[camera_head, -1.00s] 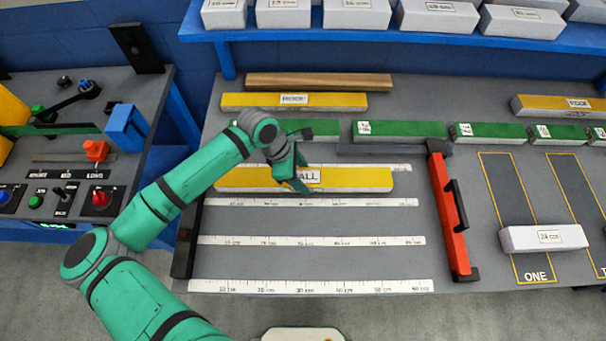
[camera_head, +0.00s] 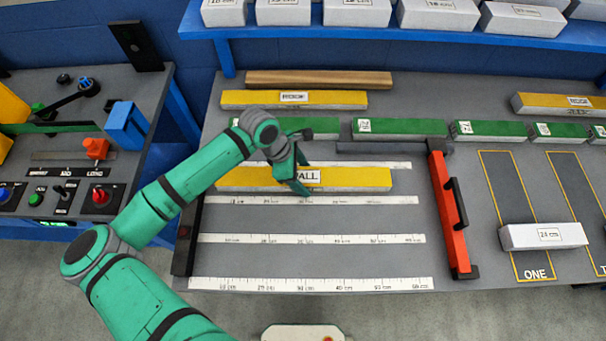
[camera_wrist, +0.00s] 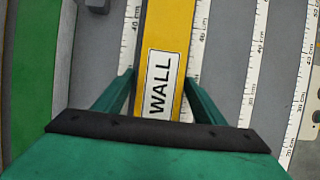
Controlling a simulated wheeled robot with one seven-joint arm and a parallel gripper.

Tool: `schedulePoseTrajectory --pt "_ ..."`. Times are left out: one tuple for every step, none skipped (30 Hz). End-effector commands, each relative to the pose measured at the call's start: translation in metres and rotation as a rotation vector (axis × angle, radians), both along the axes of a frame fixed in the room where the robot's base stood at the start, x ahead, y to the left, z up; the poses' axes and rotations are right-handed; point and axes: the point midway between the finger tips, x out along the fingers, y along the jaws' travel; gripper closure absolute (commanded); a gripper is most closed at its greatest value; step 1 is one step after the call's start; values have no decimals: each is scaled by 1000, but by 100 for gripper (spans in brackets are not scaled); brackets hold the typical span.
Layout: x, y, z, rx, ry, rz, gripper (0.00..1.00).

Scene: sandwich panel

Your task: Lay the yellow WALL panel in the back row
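The yellow WALL panel (camera_head: 350,178) is a long bar with a yellow top and pale sides. It lies level along the backmost ruler strip (camera_head: 401,165), hiding most of it. My gripper (camera_head: 302,186) points down at the panel's middle, beside the WALL label. In the wrist view, the fingers (camera_wrist: 160,88) are on both sides of the yellow panel (camera_wrist: 168,25), close against its edges, and the gripper appears shut on it. Whether the panel's underside touches the table cannot be told.
Several ruler strips (camera_head: 310,239) lie clear in front. A red bar with a black handle (camera_head: 448,210) stands to the right. A pale block (camera_head: 542,236) lies at right.

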Motion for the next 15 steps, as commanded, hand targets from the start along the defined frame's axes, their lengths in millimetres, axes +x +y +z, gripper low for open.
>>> schedulePoseTrajectory --pt "0 0 0 0 0 0 28" --pt "0 0 0 0 0 0 28" --pt "0 0 0 0 0 0 28" --pt "0 0 0 0 0 0 28" --pt "0 0 0 0 1 0 28" --pt "0 0 0 0 1 0 28" --pt "0 0 0 0 1 0 28" --pt "0 0 0 1 1 0 28" --pt "0 0 0 1 1 0 28" --pt "0 1 1 1 1 0 28" --pt "0 1 2 1 1 0 28" --pt "0 2 4 1 1 0 28" --pt "0 3 6 1 0 0 28" --pt "0 5 9 2 0 0 28" --pt "0 7 14 3 -1 0 28"
